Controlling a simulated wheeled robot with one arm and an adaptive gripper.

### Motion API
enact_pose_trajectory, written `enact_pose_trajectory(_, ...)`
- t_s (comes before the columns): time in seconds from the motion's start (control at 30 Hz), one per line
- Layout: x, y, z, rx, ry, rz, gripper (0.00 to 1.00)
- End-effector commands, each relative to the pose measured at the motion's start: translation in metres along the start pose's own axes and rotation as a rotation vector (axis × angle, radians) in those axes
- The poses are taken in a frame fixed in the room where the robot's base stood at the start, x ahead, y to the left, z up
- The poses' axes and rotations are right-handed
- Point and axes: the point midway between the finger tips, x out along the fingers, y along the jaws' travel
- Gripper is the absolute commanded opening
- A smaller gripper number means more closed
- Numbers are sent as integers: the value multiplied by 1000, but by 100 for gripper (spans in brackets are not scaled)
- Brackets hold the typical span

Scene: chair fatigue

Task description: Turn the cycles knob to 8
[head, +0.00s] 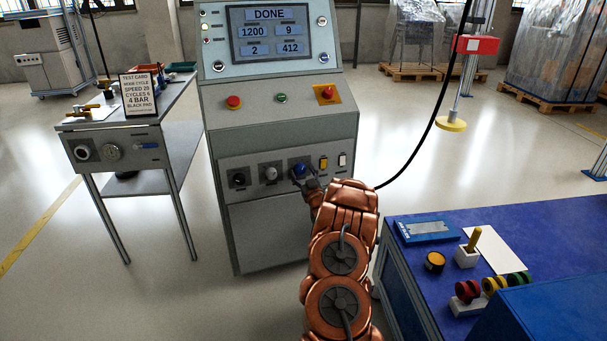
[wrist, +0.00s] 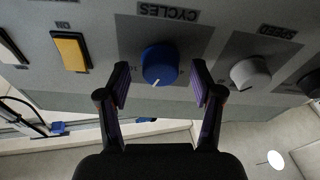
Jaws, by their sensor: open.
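The blue cycles knob (wrist: 160,62) sits on the console's front panel under an upside-down "CYCLES" label in the wrist view. Its white pointer mark is at the lower edge, slightly left of straight down in that view. My gripper (wrist: 160,86) is open, with one finger on each side of the knob and gaps visible on both sides. In the head view the blue knob (head: 300,169) is partly hidden by my gripper (head: 306,182). The console screen (head: 269,33) reads DONE, with 1200, 9, 2 and 412.
A grey speed knob (wrist: 250,72) is beside the cycles knob, and a yellow button (wrist: 71,52) is on its other side. A blue bench (head: 385,228) stands at right, and a side table (head: 183,118) with a test card (head: 139,95) at left.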

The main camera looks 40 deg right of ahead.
Motion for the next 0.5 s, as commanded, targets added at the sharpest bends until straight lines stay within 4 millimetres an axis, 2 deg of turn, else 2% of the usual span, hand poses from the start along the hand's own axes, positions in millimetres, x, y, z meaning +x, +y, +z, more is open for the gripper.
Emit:
enact_pose_trajectory(0.23, -11, 2, 1, 0, -3, 2, 66)
enact_pose_trajectory(0.5, -45, 2, 1, 2, -4, 2, 66)
